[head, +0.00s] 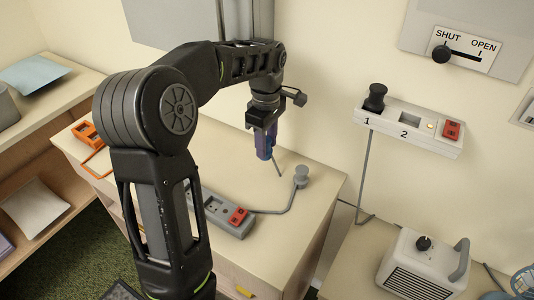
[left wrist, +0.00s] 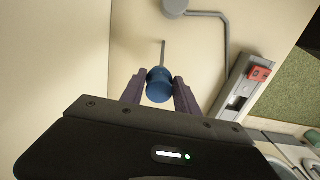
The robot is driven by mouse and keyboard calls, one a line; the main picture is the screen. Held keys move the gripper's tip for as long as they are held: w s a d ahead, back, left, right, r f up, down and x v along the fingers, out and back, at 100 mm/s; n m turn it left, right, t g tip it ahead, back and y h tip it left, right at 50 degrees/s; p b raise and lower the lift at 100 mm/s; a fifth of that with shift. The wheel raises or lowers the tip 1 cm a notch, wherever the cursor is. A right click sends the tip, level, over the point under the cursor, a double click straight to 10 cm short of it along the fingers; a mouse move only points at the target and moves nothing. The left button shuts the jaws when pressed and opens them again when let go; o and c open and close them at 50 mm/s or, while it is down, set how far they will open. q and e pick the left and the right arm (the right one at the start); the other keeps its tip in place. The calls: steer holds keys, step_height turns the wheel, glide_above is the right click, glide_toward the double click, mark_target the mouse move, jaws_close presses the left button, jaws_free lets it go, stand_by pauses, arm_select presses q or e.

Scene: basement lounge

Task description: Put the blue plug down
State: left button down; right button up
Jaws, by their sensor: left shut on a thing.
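My left gripper (head: 265,150) is above the wooden cabinet top (head: 310,205), with its fingers pointing down. In the left wrist view its two purple fingers (left wrist: 158,92) are closed on the sides of the blue plug (left wrist: 158,84). A thin grey piece (left wrist: 163,50) shows beyond the plug and also below the fingers in the head view (head: 277,168). The fingers mostly hide the plug in the head view. I cannot tell whether it touches the top. My right gripper is not in view.
A grey power strip (head: 214,207) with a red switch (head: 238,216) lies on the cabinet top; its cable runs to a grey round-headed piece (head: 301,174). A wall socket strip (head: 408,135) holds a black plug (head: 375,97) at 1. A white heater (head: 424,265) stands right. An orange object (head: 88,132) is at left.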

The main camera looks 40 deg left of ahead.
arm_select(q)
step_height(320, 180, down, 4)
steer(key=shift+f, duration=0.15)
steer(key=shift+w+f+p, duration=0.15)
steer(key=shift+f+p, duration=0.05)
steer(key=shift+p, duration=0.3)
steer(key=shift+f, duration=0.1)
steer(key=shift+f, duration=0.1)
steer(key=c, duration=0.9)
jaws_free()
